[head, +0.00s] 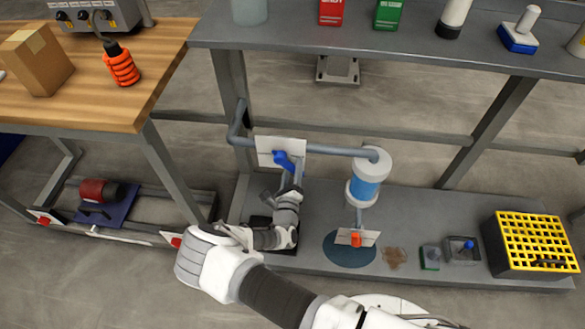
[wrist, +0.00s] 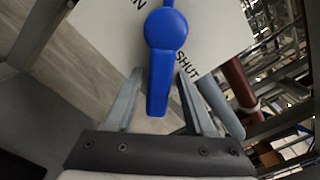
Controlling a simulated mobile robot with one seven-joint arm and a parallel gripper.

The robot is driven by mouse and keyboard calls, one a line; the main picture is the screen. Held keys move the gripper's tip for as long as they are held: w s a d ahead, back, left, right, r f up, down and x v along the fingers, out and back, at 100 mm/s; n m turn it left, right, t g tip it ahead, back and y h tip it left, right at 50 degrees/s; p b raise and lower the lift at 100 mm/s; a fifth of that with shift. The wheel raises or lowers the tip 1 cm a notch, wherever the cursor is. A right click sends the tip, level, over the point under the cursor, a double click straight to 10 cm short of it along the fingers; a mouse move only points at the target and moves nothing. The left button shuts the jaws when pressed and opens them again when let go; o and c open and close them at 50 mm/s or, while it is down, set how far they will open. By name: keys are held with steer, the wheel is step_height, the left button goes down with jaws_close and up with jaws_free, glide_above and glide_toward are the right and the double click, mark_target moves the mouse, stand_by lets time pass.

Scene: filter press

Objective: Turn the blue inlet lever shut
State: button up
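The blue inlet lever (head: 282,160) sits on a white plate (head: 266,146) on the grey pipe. In the wrist view the lever (wrist: 165,32) has a round hub, and its handle points down, slightly left. The plate (wrist: 105,38) reads "SHUT" at the lower right of the hub; another label at the upper left is cut off, ending in "N". My gripper (wrist: 158,76) is open, one finger on each side of the handle, with a visible gap on both sides. In the head view my gripper (head: 291,183) is just below the lever, partly hidden by my wrist.
A blue-banded filter housing (head: 366,188) hangs from the pipe at right. A yellow-grated crate (head: 538,241) stands at far right. A grey bench top (head: 420,46) overhangs behind; a wooden table (head: 150,60) is at left.

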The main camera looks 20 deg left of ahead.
steer(key=shift+o, duration=0.3)
steer(key=shift+s, duration=0.3)
steer(key=p+v, duration=0.3)
steer(key=v, duration=1.3)
steer(key=shift+s+d, duration=0.3)
steer(key=shift+s, duration=0.05)
